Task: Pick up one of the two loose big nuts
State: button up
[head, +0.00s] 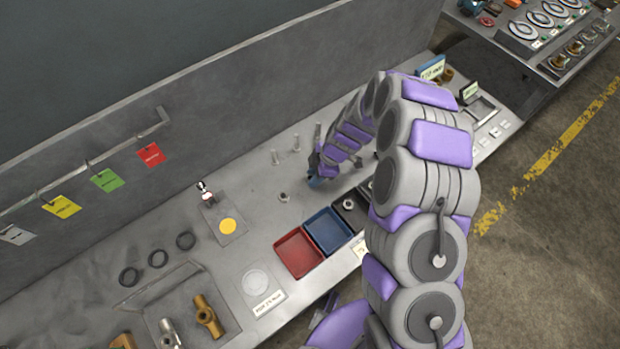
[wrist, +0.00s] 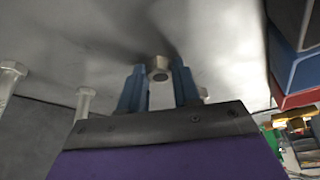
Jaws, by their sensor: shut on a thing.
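Another loose nut (head: 284,197) lies on the bench to the left of my gripper. I cannot tell whether the held nut touches the bench.
Upright bolts (head: 275,157) stand behind my gripper; one bolt (wrist: 83,101) shows in the wrist view. A red tray (head: 298,252) and a blue tray (head: 327,230) are in front. A dark holder (head: 350,211) bears a nut. Black rings (head: 158,259) lie at left.

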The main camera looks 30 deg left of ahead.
jog(key=shift+c, duration=1.4)
